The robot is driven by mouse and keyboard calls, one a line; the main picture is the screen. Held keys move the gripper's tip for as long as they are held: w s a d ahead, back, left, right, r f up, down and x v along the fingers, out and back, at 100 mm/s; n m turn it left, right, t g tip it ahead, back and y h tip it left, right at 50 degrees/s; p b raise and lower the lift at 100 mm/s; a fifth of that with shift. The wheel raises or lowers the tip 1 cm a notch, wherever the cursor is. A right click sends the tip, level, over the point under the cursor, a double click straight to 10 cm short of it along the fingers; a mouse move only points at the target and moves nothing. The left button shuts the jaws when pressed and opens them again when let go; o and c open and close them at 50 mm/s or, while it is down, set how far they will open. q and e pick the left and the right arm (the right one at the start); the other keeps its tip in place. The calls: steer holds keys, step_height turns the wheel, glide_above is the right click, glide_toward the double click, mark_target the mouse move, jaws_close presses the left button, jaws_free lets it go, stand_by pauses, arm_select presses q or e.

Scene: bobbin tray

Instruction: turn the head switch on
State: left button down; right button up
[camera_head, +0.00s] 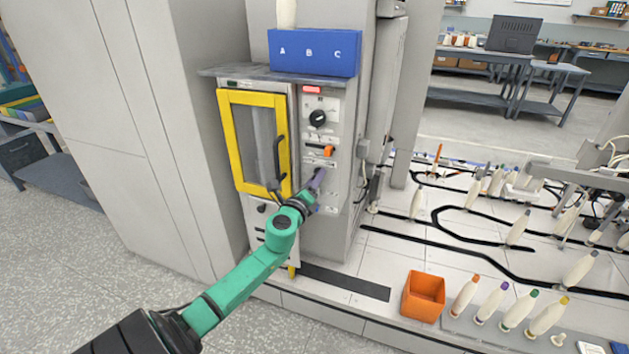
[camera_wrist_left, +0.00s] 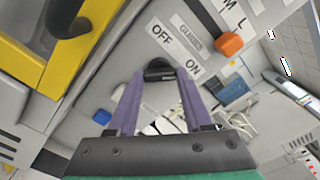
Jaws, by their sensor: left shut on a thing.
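The machine's grey control panel (camera_head: 331,100) stands right of a yellow-framed door. Which way the knob points is unclear. My right gripper is not in view.
A black dial (camera_head: 317,118) and a red lamp (camera_head: 312,89) are higher on the panel. The yellow door (camera_head: 236,141) with its dark handle is close left of the gripper. A blue box marked A, B, C (camera_head: 314,54) is above. An orange bin (camera_head: 423,297) and bobbins stand right.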

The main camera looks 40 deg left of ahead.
arm_select(q)
steer(key=shift+f, duration=0.1)
steer(key=shift+c, duration=1.6)
jaws_free()
steer(key=shift+s, duration=0.1)
steer(key=b+v, duration=0.1)
steer(key=v, duration=1.3)
steer(key=shift+s, duration=0.2)
steer(key=shift+d, duration=0.15)
